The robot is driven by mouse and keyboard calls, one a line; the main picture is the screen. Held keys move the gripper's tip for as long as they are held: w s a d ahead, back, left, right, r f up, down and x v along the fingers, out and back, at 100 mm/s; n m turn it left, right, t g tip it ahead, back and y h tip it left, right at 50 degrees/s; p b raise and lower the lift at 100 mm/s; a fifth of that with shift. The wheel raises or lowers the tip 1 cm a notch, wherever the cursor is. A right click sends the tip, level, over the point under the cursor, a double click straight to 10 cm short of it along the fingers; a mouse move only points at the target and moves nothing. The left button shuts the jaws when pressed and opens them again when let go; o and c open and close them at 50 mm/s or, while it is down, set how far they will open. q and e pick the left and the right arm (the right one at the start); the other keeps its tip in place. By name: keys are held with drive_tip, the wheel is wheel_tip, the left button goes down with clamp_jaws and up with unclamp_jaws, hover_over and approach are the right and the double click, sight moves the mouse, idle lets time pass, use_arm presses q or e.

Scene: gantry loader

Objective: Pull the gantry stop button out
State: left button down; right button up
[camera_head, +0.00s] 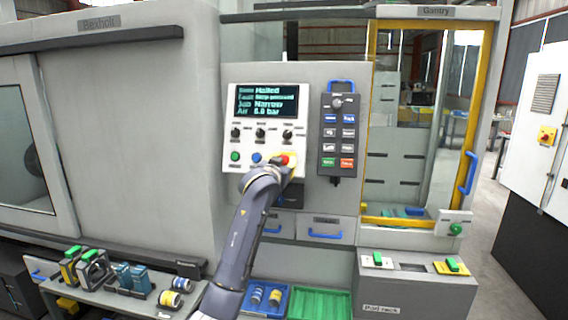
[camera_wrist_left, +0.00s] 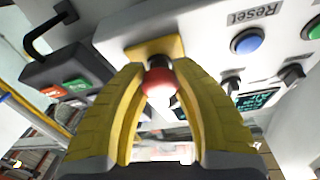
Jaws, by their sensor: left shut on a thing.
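The red stop button (camera_head: 284,160) is at the lower right of the white control panel (camera_head: 240,104), in front of a yellow plate. In the left wrist view the round red button (camera_wrist_left: 159,84) sits between my fingers on a dark neck, and the yellow plate (camera_wrist_left: 140,50) is just behind it. My left gripper (camera_head: 287,164) is at the panel, and its yellow fingers show in the left wrist view (camera_wrist_left: 158,70), shut on the button from both sides. In the head view my wrist and fingers partly cover the button. My right gripper is in neither view.
A blue button (camera_head: 257,158) and a green button (camera_head: 235,156) are left of the stop button. The screen (camera_head: 267,101) reads "Halted". A dark keypad (camera_head: 339,133) hangs to the right. A yellow-framed gantry door (camera_head: 371,120) stands further right.

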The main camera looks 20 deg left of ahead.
use_arm(q)
drive_tip(key=c, duration=0.9)
unclamp_jaws()
drive_tip(key=shift+s, duration=0.1)
drive_tip(key=s, duration=1.2)
drive_tip(key=shift+d, duration=0.2)
